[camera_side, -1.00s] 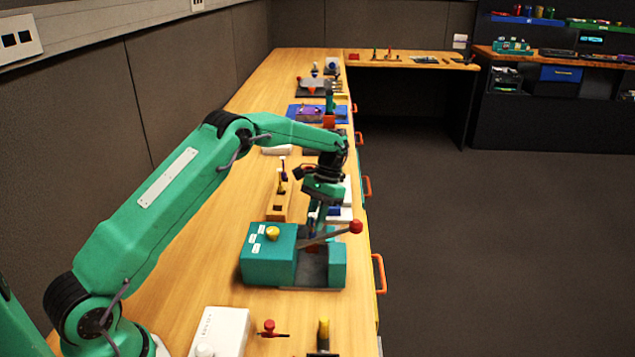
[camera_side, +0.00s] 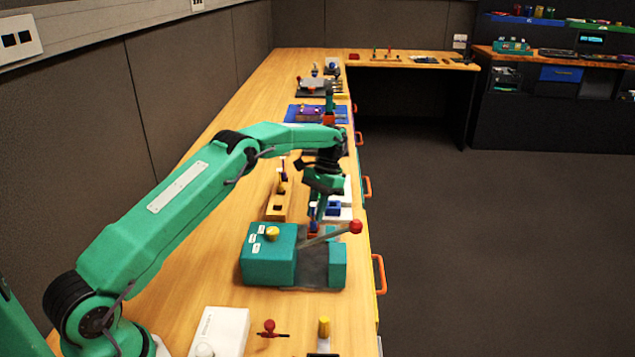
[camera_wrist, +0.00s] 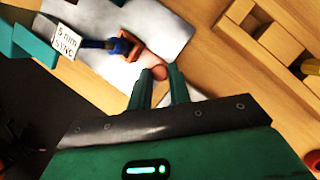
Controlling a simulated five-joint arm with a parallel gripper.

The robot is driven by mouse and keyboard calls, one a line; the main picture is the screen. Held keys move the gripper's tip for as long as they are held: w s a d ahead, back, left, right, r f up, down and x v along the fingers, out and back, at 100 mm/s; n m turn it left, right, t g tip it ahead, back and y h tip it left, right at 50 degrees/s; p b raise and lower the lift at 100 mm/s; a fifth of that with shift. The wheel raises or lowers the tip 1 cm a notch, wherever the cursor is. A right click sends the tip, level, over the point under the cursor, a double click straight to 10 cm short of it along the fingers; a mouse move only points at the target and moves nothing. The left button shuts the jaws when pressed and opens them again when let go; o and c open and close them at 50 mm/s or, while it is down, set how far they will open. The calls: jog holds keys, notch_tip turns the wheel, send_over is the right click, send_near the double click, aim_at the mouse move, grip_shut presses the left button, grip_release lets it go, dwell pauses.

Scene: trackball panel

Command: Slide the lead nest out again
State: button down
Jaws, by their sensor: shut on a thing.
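The lead nest appears to be the small orange bracket (camera_wrist: 131,46) in the wrist view, with a blue plug-like lead (camera_wrist: 97,44) lying into it over a pale grey plate (camera_wrist: 172,28). A red-brown knob (camera_wrist: 160,72) sits just past the bracket. My gripper (camera_wrist: 160,80) has its two green fingertips on either side of this knob and is shut on it. Whether the knob joins the bracket is hard to see. In the side view my gripper (camera_side: 315,220) points down behind the teal press; small red and blue parts (camera_side: 313,228) show at its tips.
The teal press (camera_side: 268,262) with its red-balled lever (camera_side: 355,227) stands close in front of my gripper. A wooden block (camera_side: 276,207) is to the left, a blue block (camera_side: 333,208) to the right. A "5 mm SYNC" label (camera_wrist: 66,40) is by the lead.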

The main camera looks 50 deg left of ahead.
jog(key=shift+w+a, duration=0.2)
jog(key=shift+w, duration=0.25)
jog(key=shift+w+a, duration=0.2)
jog(key=shift+w, duration=0.25)
jog(key=shift+w+a+r, duration=0.1)
jog(key=shift+w+a, duration=0.05)
jog(key=shift+a, duration=0.1)
jog(key=c, duration=1.5)
grip_release()
jog(key=shift+o, duration=1)
jog(key=shift+a, duration=0.1)
jog(key=shift+r, duration=2)
jog(key=s+d+r, duration=0.3)
jog(key=d+r, duration=0.4)
jog(key=d, duration=0.4)
jog(key=shift+s+y, duration=0.4)
jog(key=shift+d, duration=0.1)
